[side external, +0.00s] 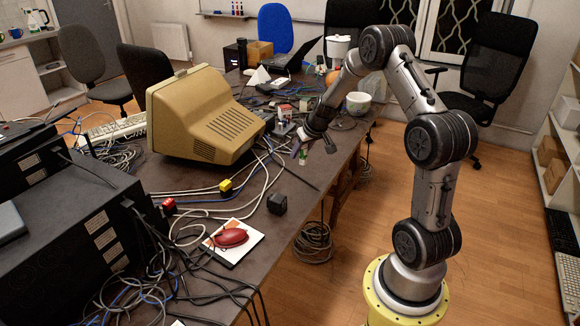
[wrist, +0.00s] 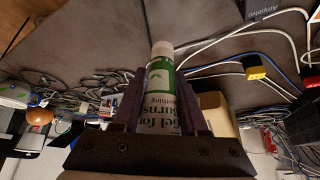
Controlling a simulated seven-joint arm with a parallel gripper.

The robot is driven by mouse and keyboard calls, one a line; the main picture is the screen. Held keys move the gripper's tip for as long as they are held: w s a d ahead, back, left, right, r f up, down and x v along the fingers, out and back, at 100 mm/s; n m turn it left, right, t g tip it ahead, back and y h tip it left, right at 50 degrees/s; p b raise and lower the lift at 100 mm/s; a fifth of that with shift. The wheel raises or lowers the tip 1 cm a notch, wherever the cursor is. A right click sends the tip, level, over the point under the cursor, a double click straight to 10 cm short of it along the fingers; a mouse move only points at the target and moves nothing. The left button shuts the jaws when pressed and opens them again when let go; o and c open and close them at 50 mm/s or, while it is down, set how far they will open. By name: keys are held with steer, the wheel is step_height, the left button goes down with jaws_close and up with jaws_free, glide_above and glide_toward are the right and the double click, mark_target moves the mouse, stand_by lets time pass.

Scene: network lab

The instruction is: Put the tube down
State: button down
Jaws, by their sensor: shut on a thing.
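The tube (wrist: 160,88) is white and green with printed text, of which "Gel for Burns" can be read. In the wrist view it sits between the fingers of my gripper (wrist: 158,95), which is shut on it. Its light cap end points away from the gripper. In the side view my gripper (side external: 304,150) hangs at the right edge of the table, and the tube (side external: 303,157) shows only as a small light and green patch there. I cannot tell its exact height above the table (side external: 285,205).
A beige monitor (side external: 205,115) stands left of my gripper. Cables, a yellow plug (side external: 226,187), a black cube (side external: 277,203) and a red mouse (side external: 230,238) lie nearer the front. A white-green bowl (side external: 358,103) stands behind. Some bare tabletop lies near the right edge.

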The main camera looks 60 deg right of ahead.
steer(key=w+d+f, duration=0.1)
steer(key=w+f, duration=0.1)
steer(key=w+d+f, duration=0.3)
steer(key=w+f, duration=0.1)
steer(key=shift+d+f, duration=0.1)
steer(key=shift+d, duration=0.25)
steer(key=shift+x, duration=1.05)
steer(key=shift+d+f, duration=0.15)
steer(key=shift+f, duration=1.2)
steer(key=shift+f, duration=0.15)
steer(key=shift+c, duration=2.2)
jaws_free()
